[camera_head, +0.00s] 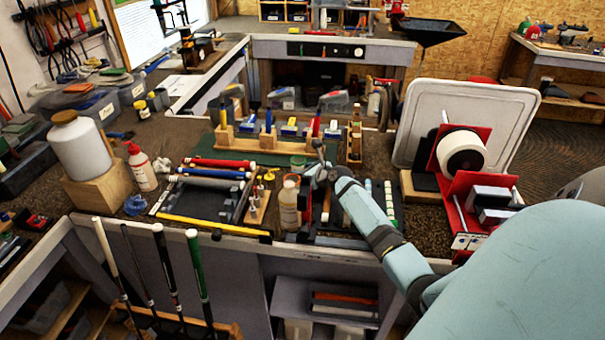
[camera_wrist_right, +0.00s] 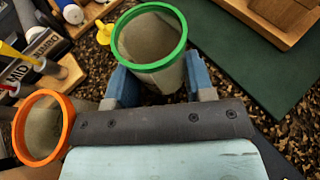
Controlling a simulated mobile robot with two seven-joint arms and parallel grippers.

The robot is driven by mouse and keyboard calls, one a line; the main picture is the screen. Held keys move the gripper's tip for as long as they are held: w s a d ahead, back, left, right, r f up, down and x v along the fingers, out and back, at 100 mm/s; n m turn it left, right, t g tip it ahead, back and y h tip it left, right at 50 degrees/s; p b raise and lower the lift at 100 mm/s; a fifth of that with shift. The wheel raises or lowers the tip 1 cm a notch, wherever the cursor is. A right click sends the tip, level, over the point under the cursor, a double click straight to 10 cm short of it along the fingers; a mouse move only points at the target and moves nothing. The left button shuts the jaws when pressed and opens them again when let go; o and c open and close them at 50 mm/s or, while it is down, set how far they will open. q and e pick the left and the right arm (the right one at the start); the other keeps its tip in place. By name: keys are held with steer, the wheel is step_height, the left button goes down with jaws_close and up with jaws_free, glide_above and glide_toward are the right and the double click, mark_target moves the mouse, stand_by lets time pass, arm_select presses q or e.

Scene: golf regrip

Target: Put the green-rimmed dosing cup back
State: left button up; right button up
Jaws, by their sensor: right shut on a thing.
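The green-rimmed dosing cup (camera_wrist_right: 150,38) is a cloudy, see-through cup with a bright green rim. In the right wrist view it sits between the blue fingers of my right gripper (camera_wrist_right: 160,84), which is shut on it. In the head view the cup (camera_head: 298,162) shows small at the tip of my right gripper (camera_head: 311,172), over the middle of the bench. I cannot tell whether its base touches the bench. An orange-rimmed cup (camera_wrist_right: 42,128) stands to the left in the right wrist view. My left gripper is not in view.
A dark green mat (camera_wrist_right: 235,65) with a wooden holder lies beside the cup. A bottle (camera_head: 289,206) stands near the bench's front. A red roll stand (camera_head: 477,150) is at right. Speckled bench surface shows between.

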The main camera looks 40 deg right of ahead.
steer(key=o, duration=0.9)
steer(key=shift+r, duration=0.15)
steer(key=v, duration=1.2)
steer(key=shift+d, duration=0.1)
